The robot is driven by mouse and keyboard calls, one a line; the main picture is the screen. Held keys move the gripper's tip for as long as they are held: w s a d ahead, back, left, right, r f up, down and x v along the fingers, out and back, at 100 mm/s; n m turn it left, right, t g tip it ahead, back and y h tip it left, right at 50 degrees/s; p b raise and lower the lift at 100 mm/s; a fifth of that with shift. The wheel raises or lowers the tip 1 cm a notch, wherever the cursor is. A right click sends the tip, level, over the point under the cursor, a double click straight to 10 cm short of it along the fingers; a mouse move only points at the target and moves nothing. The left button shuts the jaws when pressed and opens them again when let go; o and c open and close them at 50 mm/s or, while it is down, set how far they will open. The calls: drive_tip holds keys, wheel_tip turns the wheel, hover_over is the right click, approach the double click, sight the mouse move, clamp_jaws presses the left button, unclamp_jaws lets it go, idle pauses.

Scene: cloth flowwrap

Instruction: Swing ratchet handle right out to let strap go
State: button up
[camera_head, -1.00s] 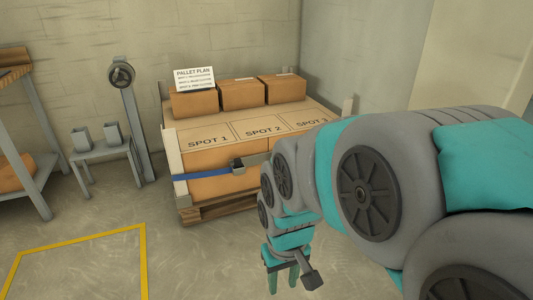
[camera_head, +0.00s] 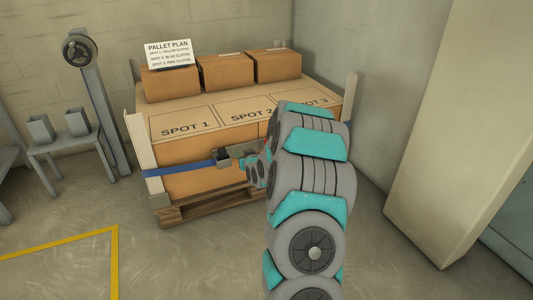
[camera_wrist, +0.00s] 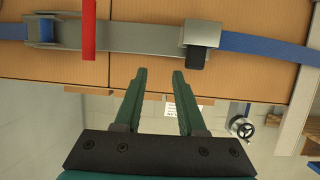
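The blue strap (camera_head: 182,169) runs across the front of the cartons on the pallet; in the wrist view it shows at both sides of the ratchet (camera_wrist: 280,46). The grey metal ratchet (camera_head: 236,153) sits on the strap at the carton front. In the wrist view its long grey bar (camera_wrist: 140,38) lies flat along the strap, with a block with a black tab (camera_wrist: 195,58) at the right. A red piece (camera_wrist: 88,30) stands across the bar at the left. My gripper (camera_wrist: 159,74) is open and empty, its green fingertips just short of the bar.
The carton stack (camera_head: 200,183) stands on a wooden pallet (camera_head: 209,207) with corner posts. A wheel on a grey post (camera_head: 80,50) and a small grey table (camera_head: 62,147) stand left. A wall block (camera_head: 440,130) stands right. The floor before the pallet is clear.

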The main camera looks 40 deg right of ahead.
drive_tip(key=s+d+f+m+t+h+b, duration=0.2)
drive_tip(key=d+f+t+h, duration=0.3)
drive_tip(key=d, duration=0.6)
drive_tip(key=shift+w+d+f+g+y+b, duration=0.15)
drive_tip(key=shift+w+d+g, duration=0.35)
drive_tip(key=shift+w, duration=0.7)
drive_tip(key=shift+w+d+g+y+b, duration=0.15)
drive_tip(key=shift+w+d+y+b, duration=0.1)
drive_tip(key=shift+w+d, duration=0.75)
drive_tip(key=shift+w+d+f+g+y+b, duration=0.1)
drive_tip(key=shift+w+d+g+y, duration=0.2)
drive_tip(key=shift+w, duration=1.1)
clamp_jaws()
